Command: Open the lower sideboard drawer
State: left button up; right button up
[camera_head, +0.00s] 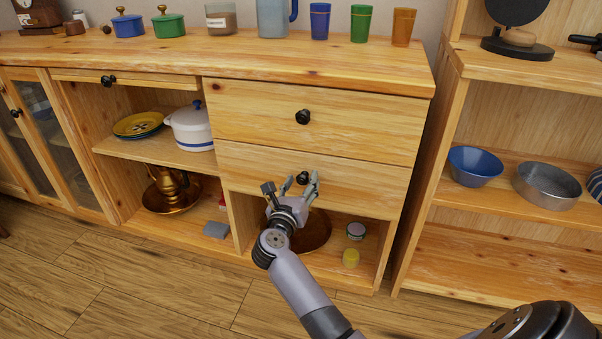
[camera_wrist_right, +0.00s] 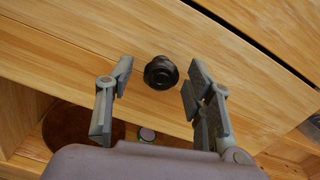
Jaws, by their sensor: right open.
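The sideboard's lower drawer (camera_head: 352,184) is flush with the front, below the upper drawer (camera_head: 260,112). Its round black knob (camera_head: 303,178) sits mid-front and shows in the right wrist view (camera_wrist_right: 161,73). My right gripper (camera_head: 304,183) is open in front of the lower drawer. In the right wrist view its fingers (camera_wrist_right: 157,82) stand on either side of the knob, apart from it, with the knob slightly beyond the fingertips. The upper drawer's knob (camera_head: 303,117) is above, clear of the gripper. My left gripper does not show.
Below the drawer, an open compartment holds a brown round plate (camera_head: 316,232), a small tin (camera_head: 355,231) and a yellow item (camera_head: 350,258). Pots, cups and a jug (camera_head: 272,18) stand on the sideboard top (camera_head: 330,62). A shelf unit (camera_head: 480,206) stands close at right.

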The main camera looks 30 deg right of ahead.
jog(key=shift+w+d, duration=0.2)
jog(key=shift+d, duration=0.1)
jog(key=shift+r, duration=0.1)
jog(key=shift+c, duration=0.2)
grip_shut()
dwell(0.5)
